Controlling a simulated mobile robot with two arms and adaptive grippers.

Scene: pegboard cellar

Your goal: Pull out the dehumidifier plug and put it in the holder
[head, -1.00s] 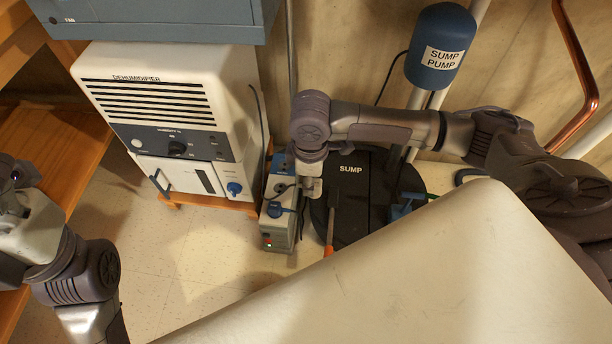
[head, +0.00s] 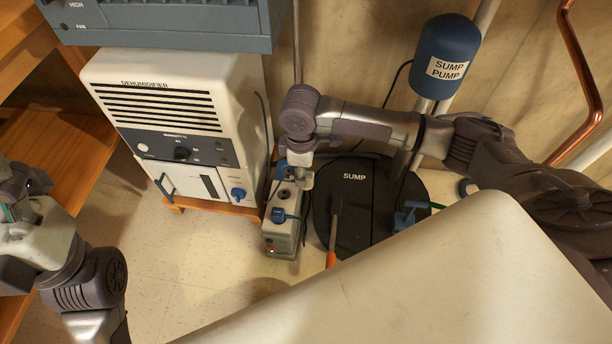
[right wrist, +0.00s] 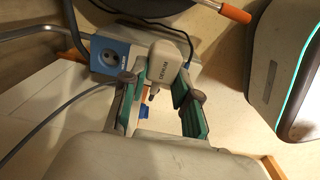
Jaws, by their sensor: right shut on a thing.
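The white dehumidifier (head: 170,110) stands on a low wooden stand at the left of the head view. My right gripper (head: 302,180) is over the grey box (head: 283,238) beside it. In the right wrist view my right gripper (right wrist: 160,78) is shut on a pale plug (right wrist: 168,62) with small dark lettering. A dark pin shows under it; I cannot tell whether the plug touches the box. A blue socket block (right wrist: 110,57) with an empty round face is left of it. My left gripper (head: 18,205) is at the left edge, jaws unclear. I cannot identify the holder.
The black sump lid (head: 350,205) is right of the box, with an orange-handled tool (head: 331,258) and a blue fitting (head: 408,215). The sump pump (head: 445,50) hangs behind. A pale surface fills the bottom right. Floor left of the box is clear.

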